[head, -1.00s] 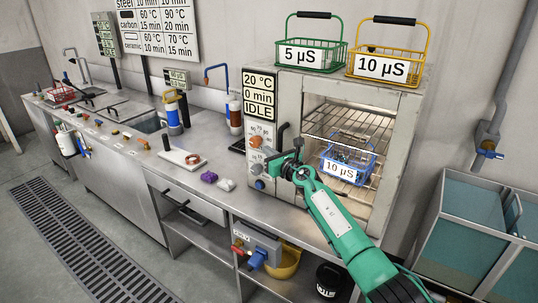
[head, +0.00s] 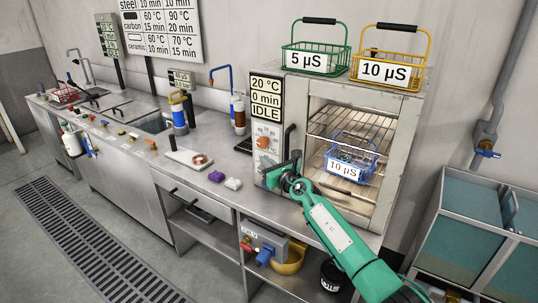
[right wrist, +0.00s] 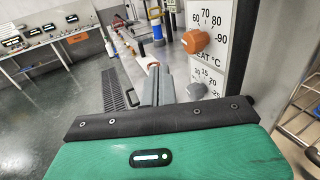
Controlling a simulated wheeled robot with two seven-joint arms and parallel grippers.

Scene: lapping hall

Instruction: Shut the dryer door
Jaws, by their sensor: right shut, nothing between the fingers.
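The dryer (head: 404,130) stands on the right end of the steel bench. A pale frame surrounds its front opening, and racks show through clearly. A black upright handle (head: 289,142) is on the left side of that frame. I cannot tell whether the door is flush or slightly ajar, or whether glass covers the opening. My right gripper (head: 271,177) is shut and empty in front of the lower control panel, below and left of the handle. In the right wrist view its fingers (right wrist: 154,84) are together beside the dial panel (right wrist: 208,60). My left gripper is not in view.
A blue basket (head: 350,165) sits on a rack inside the dryer. Green (head: 315,60) and yellow (head: 388,72) baskets stand on top. A small purple item (head: 216,176) and a white item (head: 233,184) lie on the bench to the left. A teal-sided bin (head: 465,210) stands right.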

